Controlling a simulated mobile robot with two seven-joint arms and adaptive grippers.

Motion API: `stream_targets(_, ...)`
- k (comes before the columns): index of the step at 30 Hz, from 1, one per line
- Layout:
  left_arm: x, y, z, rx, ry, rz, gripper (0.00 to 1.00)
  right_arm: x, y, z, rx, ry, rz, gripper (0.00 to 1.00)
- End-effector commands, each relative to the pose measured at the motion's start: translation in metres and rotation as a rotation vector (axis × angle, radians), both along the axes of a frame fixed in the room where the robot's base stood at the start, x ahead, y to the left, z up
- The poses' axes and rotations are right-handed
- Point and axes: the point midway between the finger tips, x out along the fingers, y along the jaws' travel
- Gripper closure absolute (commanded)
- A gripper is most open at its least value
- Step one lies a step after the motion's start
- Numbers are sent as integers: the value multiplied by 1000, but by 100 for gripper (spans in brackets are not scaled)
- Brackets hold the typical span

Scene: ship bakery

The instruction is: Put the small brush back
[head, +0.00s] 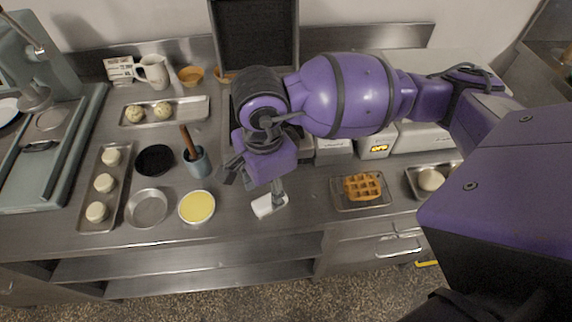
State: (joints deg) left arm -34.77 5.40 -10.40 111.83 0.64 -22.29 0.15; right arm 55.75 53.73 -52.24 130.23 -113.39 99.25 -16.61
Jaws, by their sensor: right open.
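A small item with a pale, flat head and a short grey handle (270,204), which looks like the small brush, is on the steel counter (310,213) near its front edge. A blue-grey cup (199,164) stands to its left, with a brown wooden handle (187,140) leaning out of it; that tool's lower end is hidden. My right gripper (235,174) is open, above the counter between the cup and the pale item. I cannot tell whether it touches either. My left gripper is not in view.
A yellow-filled round pan (197,207), an empty pan (147,208) and a black round dish (154,160) lie left. Trays hold dough balls (104,183). A waffle (362,186) lies on a rack at right. A white jug (154,72) stands behind.

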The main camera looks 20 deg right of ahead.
Motion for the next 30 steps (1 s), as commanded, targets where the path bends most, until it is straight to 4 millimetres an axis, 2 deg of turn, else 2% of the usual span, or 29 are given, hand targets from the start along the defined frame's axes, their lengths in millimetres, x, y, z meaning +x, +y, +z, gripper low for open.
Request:
stream_targets(1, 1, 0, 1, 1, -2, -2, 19, 2, 0, 14, -1, -10, 3, 54)
stream_targets(3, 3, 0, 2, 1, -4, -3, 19, 3, 1, 29, 1, -10, 2, 54)
stream_targets(10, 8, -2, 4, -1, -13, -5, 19, 1, 0, 60, 0, -6, 2, 54)
stream_targets(15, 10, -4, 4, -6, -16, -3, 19, 1, 0, 66, -1, -4, 2, 54)
stream_targets(30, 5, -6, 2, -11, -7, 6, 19, 1, 0, 66, -1, -3, 1, 54)
